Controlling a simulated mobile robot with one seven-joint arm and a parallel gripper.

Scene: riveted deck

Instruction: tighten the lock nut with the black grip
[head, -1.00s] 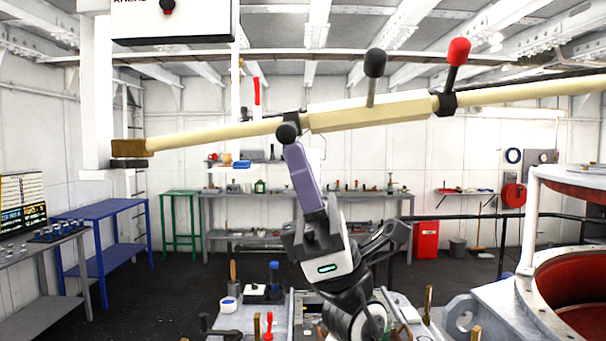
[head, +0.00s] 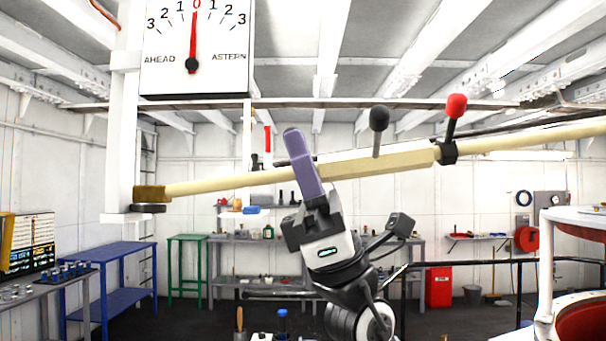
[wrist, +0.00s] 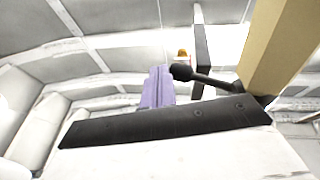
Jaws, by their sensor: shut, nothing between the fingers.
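A cream linkage rod (head: 225,183) with a thicker hexagonal sleeve (head: 375,163) slants across the head view. A lever with a dark grip (head: 379,118) stands up from the sleeve. A red grip (head: 456,105) rises from a black collar at the sleeve's right end. My purple-fingered gripper (head: 293,135) is shut and empty, pointing up in front of the sleeve's left end. It hides the left lock nut and its black grip there. The wrist view shows a black ball grip (wrist: 181,72) on a short lever beside the rod, near my purple fingers (wrist: 157,88); contact cannot be told.
A white dial box (head: 197,75) reading AHEAD and ASTERN hangs above the rod's left part, its needle near 0. A white post (head: 120,150) stands at the left. Benches and a red cabinet (head: 438,280) lie well behind.

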